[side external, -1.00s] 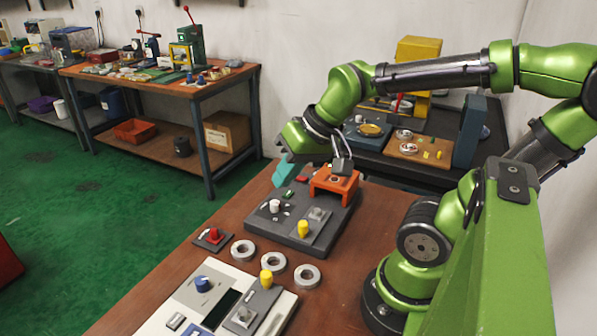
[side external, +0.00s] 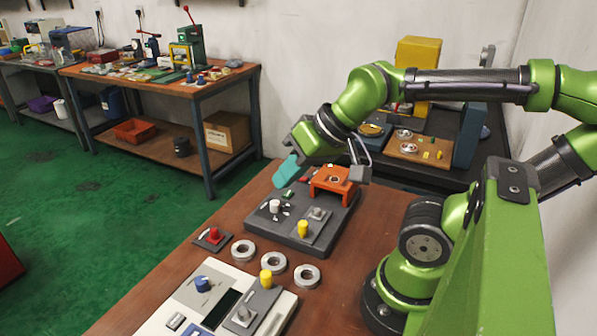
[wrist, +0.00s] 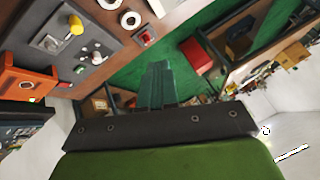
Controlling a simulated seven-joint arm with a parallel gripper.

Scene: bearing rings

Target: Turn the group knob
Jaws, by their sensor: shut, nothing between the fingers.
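My gripper (side external: 281,182) has teal fingers, shut and empty. It hangs tilted above the far left edge of a dark control panel (side external: 268,228), apart from the knobs. The panel carries a white knob (side external: 275,206), a yellow knob (side external: 303,228), a grey knob (side external: 318,213) and an orange bracket (side external: 333,181). The pictures do not tell which knob is the group knob. In the wrist view the fingers (wrist: 157,66) point over the green floor. The white knob (wrist: 96,57) and yellow knob (wrist: 76,28) lie to their left there.
A red knob (side external: 213,234) on a small plate and three metal rings (side external: 274,262) lie nearer the camera. A cream console (side external: 170,311) has a blue knob (side external: 202,284). Bare wooden tabletop (side external: 372,215) lies right of the panel.

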